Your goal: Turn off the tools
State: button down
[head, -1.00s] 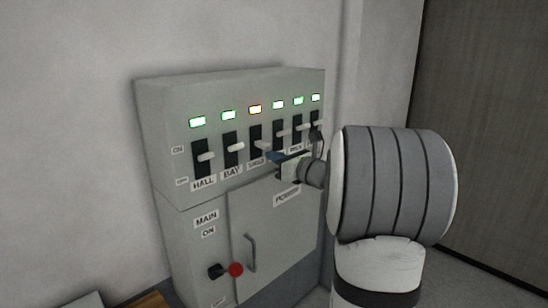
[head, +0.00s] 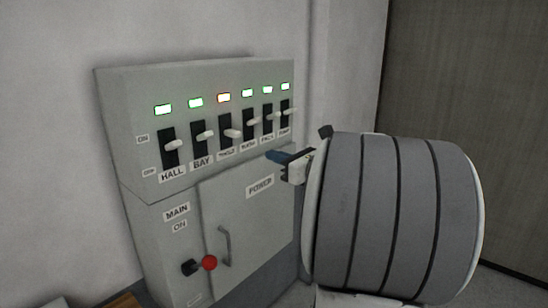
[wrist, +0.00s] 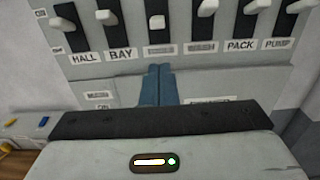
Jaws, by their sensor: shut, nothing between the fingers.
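The grey switch panel (head: 120,120) has a row of levers with labels below and lamps above. My gripper (head: 277,156) is in front of the panel, below the switch row and right of that label. In the wrist view, its blue fingers (wrist: 158,85) are together and empty, just below the third label, apart from the lever.
A MAIN switch with a red knob (head: 209,263) is on the lower left front, beside a door with a handle (head: 224,245) and a POWER label (head: 260,186). HALL (head: 173,144) and BAY (head: 205,135) levers are left of the third. A wall stands behind.

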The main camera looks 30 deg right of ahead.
aim_at(232, 134)
notch_tip(232, 134, down, 7)
jog(key=w+t+b, duration=0.2)
jog(key=shift+a+t+y, duration=0.3)
jog(key=shift+a+y, duration=0.05)
jog(key=shift+y, duration=0.05)
jog(key=shift+w+r, duration=0.1)
jog(key=shift+r, duration=0.05)
jog(key=w+a+r+p, duration=0.3)
jog(key=w+r, duration=0.3)
jog(key=w, duration=0.3)
jog(key=shift+r+p, duration=0.2)
jog(key=shift+p, duration=0.35)
jog(key=shift+r, duration=0.1)
